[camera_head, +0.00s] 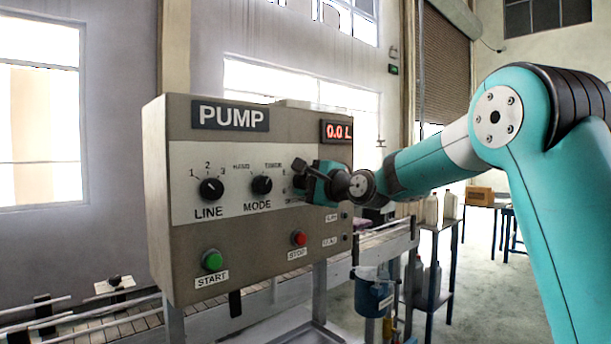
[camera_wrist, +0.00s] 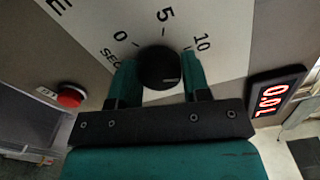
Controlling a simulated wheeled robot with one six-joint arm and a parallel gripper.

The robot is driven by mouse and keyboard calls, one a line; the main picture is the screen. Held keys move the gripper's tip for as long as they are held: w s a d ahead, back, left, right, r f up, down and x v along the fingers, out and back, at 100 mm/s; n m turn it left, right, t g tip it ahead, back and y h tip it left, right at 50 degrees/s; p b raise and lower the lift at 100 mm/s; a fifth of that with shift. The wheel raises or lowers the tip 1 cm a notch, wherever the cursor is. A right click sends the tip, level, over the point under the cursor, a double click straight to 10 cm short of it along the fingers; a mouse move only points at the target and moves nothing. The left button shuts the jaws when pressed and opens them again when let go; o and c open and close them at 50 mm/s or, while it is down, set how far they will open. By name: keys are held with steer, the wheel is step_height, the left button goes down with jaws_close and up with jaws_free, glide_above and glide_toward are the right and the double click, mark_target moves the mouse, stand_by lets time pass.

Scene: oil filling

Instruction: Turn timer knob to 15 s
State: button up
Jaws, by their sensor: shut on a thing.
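The timer knob (camera_wrist: 159,68) is a round black knob on the pump panel's white strip (camera_wrist: 205,18). In the wrist view it sits between the two teal fingers of my gripper (camera_wrist: 159,72), which are shut on its sides. The labels 0, 5, 10 and part of SEC show around it. A short pale mark on the knob lies at its right side, below the level of the 10 label. The 15 label is not visible. In the camera_head view my gripper (camera_head: 308,182) is at the panel's right end and hides the knob.
The panel (camera_head: 240,250) also carries the LINE knob (camera_head: 211,189), MODE knob (camera_head: 262,185), green START button (camera_head: 212,260) and red STOP button (camera_head: 299,238). The display (camera_head: 338,131) reads 0.0 L. A conveyor (camera_head: 110,328) runs below and a shelf with bottles (camera_head: 450,205) stands right.

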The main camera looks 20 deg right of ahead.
steer(key=m+p, duration=0.3)
steer(key=m, duration=0.1)
steer(key=shift+r, duration=0.15)
steer(key=shift+m+p, duration=1.15)
steer(key=shift+m, duration=0.45)
steer(key=shift+f, duration=0.2)
steer(key=o, duration=0.9)
steer(key=b+v, duration=0.6)
steer(key=v, duration=1.1)
steer(key=shift+s+r, duration=0.1)
steer(key=shift+s, duration=0.1)
